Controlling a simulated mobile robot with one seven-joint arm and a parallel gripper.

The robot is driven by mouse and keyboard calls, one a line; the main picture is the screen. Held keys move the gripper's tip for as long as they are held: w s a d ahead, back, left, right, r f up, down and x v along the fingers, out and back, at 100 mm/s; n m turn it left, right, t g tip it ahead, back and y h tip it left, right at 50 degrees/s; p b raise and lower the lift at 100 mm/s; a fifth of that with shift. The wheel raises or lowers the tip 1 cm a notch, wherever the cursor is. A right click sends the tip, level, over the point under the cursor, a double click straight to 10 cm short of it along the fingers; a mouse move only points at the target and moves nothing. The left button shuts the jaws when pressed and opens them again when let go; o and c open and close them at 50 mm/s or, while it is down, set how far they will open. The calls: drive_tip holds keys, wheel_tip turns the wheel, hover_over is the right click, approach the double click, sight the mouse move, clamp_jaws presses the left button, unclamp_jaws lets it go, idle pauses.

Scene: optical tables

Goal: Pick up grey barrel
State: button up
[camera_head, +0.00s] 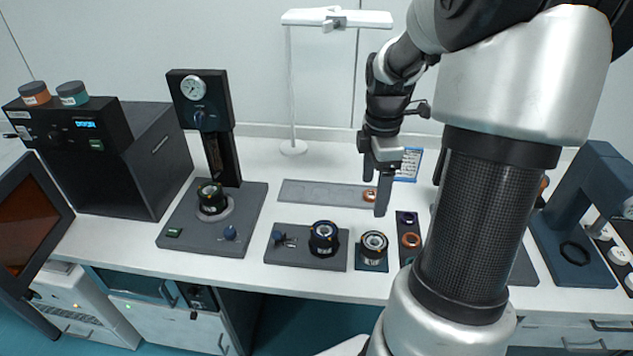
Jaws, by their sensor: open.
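A silver-grey barrel (374,248) with a dark open top stands upright on a small dark base near the table's front edge; it looks the most like the grey barrel. A darker barrel (324,240) stands on a grey plate to its left. Another dark barrel (211,200) stands on the base of the gauge press. My gripper (376,190) is open, fingers pointing down, behind and above the silver-grey barrel. It holds nothing. A small orange-ringed part (370,195) shows between the fingers in the picture; I cannot tell their height above it.
A long grey strip (315,193) lies behind the barrels. A gauge press (203,110) and black box (155,160) stand left. A dark tray with rings (408,258) lies right of the silver-grey barrel. A white lamp stand (291,95) rises behind. My arm hides part of the right side.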

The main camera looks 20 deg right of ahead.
drive_tip(key=d+f, duration=0.2)
drive_tip(key=d, duration=0.1)
drive_tip(key=b, duration=0.1)
hover_over(375, 241)
drive_tip(key=shift+n, duration=0.4)
drive_tip(key=f, duration=1)
drive_tip(key=shift+w+d+f, duration=0.15)
drive_tip(key=shift+d+f, duration=0.1)
drive_tip(key=shift+f, duration=0.1)
drive_tip(key=shift+a+f, duration=0.2)
drive_tip(key=shift+f, duration=1.3)
drive_tip(key=shift+a+f, duration=0.15)
drive_tip(key=shift+f, duration=1.35)
